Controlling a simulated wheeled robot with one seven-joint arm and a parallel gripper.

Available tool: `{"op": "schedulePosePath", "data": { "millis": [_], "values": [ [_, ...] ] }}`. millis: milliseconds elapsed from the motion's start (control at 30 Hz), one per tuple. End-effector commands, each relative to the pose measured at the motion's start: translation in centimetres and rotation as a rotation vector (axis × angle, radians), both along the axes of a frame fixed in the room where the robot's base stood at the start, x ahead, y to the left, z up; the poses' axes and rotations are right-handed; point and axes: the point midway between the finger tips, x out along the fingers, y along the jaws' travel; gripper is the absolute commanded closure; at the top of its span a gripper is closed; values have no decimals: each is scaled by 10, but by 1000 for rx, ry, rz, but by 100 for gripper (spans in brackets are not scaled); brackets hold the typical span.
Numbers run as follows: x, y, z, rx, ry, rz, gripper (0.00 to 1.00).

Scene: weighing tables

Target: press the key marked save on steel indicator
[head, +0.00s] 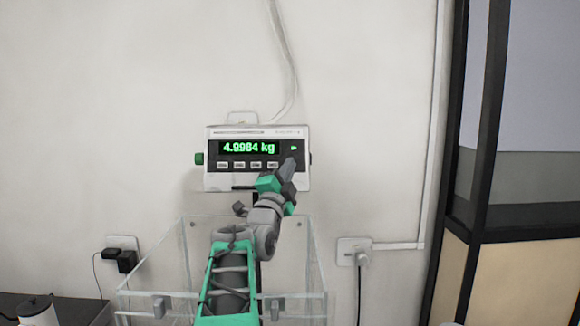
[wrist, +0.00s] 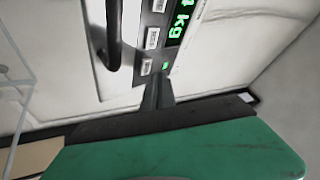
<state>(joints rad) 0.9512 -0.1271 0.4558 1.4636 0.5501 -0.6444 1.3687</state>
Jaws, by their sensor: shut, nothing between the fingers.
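The steel indicator (head: 213,181) is fixed at the wall in the head view. Its green display (head: 248,148) reads 4.9984 kg, and a row of small light keys (head: 240,165) runs below it. My gripper (head: 290,164) is shut and empty, its tip in front of the indicator's right end and covering part of that end. In the wrist view the indicator (wrist: 199,62) appears turned on its side, with several keys (wrist: 152,38). My fingertips (wrist: 157,82) are close to the end key (wrist: 146,66). I cannot read the key labels or tell whether the fingertips touch.
A clear-walled box (head: 162,268) stands below the indicator, around my arm. Wall sockets with plugs are at the left (head: 122,243) and right (head: 354,247). A cable (head: 287,58) runs up the wall. A dark-framed partition (head: 480,140) stands at the right.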

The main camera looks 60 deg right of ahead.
Motion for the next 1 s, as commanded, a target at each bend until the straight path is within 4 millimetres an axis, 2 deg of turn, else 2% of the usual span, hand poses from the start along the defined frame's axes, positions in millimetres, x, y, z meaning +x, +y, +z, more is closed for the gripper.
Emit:
{"op": "schedulePosePath", "data": {
  "millis": [1000],
  "values": [
    [4,-8,-3,0,0,0,100]
  ]
}}
